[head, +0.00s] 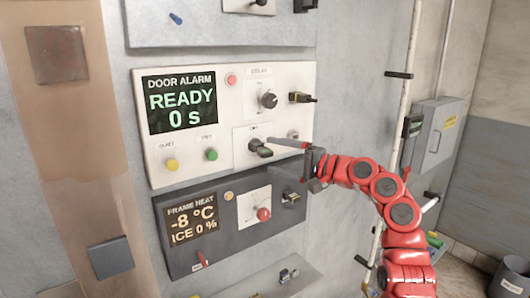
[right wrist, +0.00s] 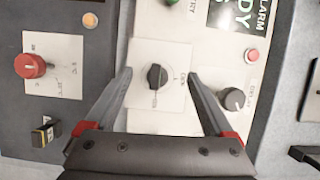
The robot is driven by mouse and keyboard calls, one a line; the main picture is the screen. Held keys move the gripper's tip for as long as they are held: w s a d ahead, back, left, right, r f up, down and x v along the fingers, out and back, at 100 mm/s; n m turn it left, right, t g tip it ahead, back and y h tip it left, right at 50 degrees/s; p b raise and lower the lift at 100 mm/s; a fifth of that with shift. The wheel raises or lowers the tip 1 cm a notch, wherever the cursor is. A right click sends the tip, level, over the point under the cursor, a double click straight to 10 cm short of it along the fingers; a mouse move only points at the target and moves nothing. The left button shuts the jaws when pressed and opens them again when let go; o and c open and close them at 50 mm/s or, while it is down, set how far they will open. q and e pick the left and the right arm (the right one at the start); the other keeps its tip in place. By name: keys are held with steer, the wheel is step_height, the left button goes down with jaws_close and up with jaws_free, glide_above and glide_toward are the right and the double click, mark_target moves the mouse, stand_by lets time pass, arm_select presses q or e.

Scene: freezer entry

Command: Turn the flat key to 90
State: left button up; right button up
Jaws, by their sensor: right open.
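The flat key (head: 260,147) appears to be the small black turn handle on a white square plate, low on the door alarm panel (head: 222,163). In the right wrist view the black handle (right wrist: 157,77) sits in the middle, its white pointer mark facing down in the picture. My right gripper (head: 282,158) is open in front of this plate, its fingers pointing at the panel. In the wrist view its two fingers (right wrist: 160,74) stand on either side of the handle, apart from it. Whether the tips reach the handle's depth I cannot tell. My left gripper is not in view.
The alarm screen (head: 181,102) reads READY 0 s. A black knob (head: 269,100) sits above the handle, with yellow (head: 172,165) and green (head: 211,154) buttons to its left. Below is the dark frame heat panel (head: 233,229) with a red knob (head: 263,214).

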steer(key=shift+s+d, duration=0.35)
steer(key=shift+s, duration=0.25)
steer(key=shift+s+d, duration=0.35)
steer(key=shift+s, duration=0.25)
